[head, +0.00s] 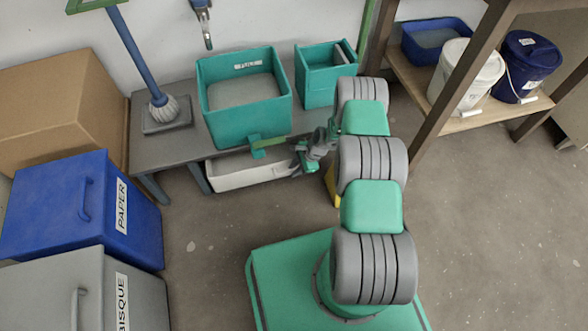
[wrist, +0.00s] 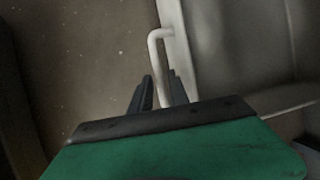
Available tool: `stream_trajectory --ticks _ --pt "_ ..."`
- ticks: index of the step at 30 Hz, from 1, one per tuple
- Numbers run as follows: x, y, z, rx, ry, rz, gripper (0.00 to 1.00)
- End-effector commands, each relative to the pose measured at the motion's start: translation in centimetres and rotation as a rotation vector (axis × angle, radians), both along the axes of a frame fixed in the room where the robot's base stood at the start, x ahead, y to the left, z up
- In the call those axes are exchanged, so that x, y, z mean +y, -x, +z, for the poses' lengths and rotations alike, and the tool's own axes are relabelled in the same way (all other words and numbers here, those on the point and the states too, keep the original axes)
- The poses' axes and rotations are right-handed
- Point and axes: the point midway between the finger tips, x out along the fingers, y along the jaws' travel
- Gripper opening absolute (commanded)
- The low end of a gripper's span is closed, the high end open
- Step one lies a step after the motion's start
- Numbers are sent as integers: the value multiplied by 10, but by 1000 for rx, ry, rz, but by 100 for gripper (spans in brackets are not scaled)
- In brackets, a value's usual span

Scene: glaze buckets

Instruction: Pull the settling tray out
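The settling tray (head: 250,178) is a white, shallow tray low under the front edge of the grey table, below the teal sink. In the wrist view its pale wall (wrist: 181,50) carries a whitish bar handle (wrist: 160,62). My gripper (head: 297,168) is at the tray's right front in the head view. In the wrist view my gripper's dark fingers (wrist: 161,85) stand on either side of the handle bar, with a small gap at the left finger. The fingers look open around the bar. My wrist hides part of the handle.
The grey table (head: 172,150) carries a teal basin (head: 245,110) and a smaller teal box (head: 322,82). A blue paper bin (head: 60,215) and a grey bisque bin (head: 60,290) stand at left. A wooden shelf (head: 470,118) with buckets is at right. Floor in front of the tray is clear.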

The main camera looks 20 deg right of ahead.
Motion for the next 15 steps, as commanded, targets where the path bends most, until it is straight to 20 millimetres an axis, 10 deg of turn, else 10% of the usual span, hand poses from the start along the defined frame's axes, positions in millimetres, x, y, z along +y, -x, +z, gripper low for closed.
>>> stream_trajectory --ticks 15 --pt "1 0 0 1 0 1 0"
